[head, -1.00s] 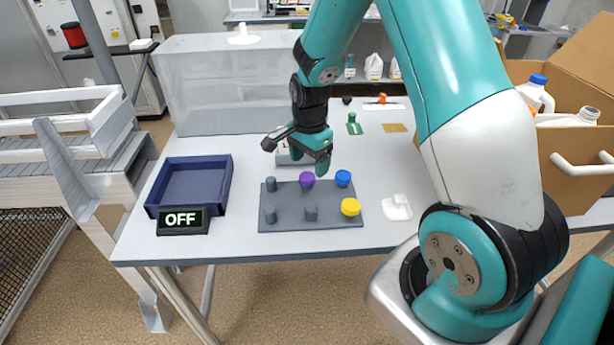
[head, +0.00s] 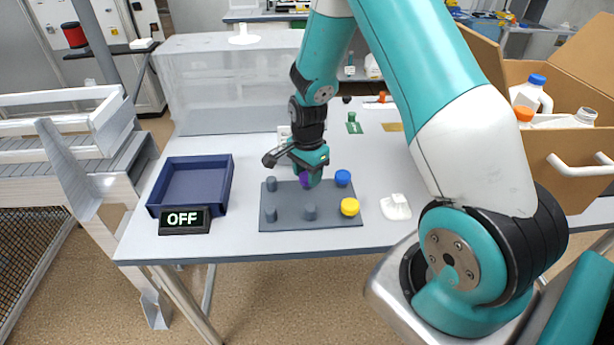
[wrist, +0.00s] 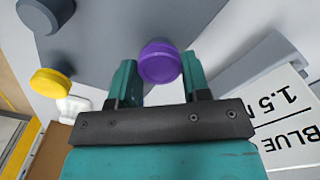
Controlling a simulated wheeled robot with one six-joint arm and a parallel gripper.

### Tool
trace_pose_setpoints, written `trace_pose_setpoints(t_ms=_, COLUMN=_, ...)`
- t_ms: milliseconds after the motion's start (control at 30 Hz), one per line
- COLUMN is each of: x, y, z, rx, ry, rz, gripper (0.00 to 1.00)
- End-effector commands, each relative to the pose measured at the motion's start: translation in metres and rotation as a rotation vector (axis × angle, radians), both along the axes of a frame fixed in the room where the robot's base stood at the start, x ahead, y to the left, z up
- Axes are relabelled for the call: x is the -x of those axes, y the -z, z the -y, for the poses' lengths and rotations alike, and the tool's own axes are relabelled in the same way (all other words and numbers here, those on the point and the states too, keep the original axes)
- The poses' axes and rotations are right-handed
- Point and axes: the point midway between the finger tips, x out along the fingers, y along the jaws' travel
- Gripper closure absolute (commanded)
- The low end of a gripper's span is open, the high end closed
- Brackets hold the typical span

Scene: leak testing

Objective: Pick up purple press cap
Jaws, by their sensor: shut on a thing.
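The purple press cap (head: 305,182) is at the back row of the dark grey peg board (head: 285,221), mostly hidden by my gripper in the head view. My gripper (head: 309,180) points down over it and is shut on the cap. In the wrist view the purple cap (wrist: 159,62) sits between the two teal fingers of my gripper (wrist: 160,82). I cannot tell whether the cap is clear of its peg.
A blue cap (head: 343,178) stands close to the right of my gripper, and a yellow cap (head: 350,207) is at the front right of the board. Bare grey pegs (head: 310,212) stand around. A blue tray (head: 161,187) and an OFF display (head: 184,220) are left.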

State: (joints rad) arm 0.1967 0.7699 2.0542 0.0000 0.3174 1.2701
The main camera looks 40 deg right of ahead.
Motion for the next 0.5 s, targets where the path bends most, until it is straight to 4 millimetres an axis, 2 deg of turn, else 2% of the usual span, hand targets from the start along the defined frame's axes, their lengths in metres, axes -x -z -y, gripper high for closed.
trace_pose_setpoints(t_ms=267, x=-0.001, y=-0.012, z=0.0, rx=0.001, ry=0.0, rz=0.003, gripper=0.78)
trace_pose_setpoints(t_ms=367, x=-0.001, y=-0.027, z=0.0, rx=0.001, ry=0.0, rz=0.006, gripper=0.78)
trace_pose_setpoints(t_ms=500, x=-0.001, y=-0.064, z=0.0, rx=0.002, ry=0.0, rz=0.01, gripper=0.78)
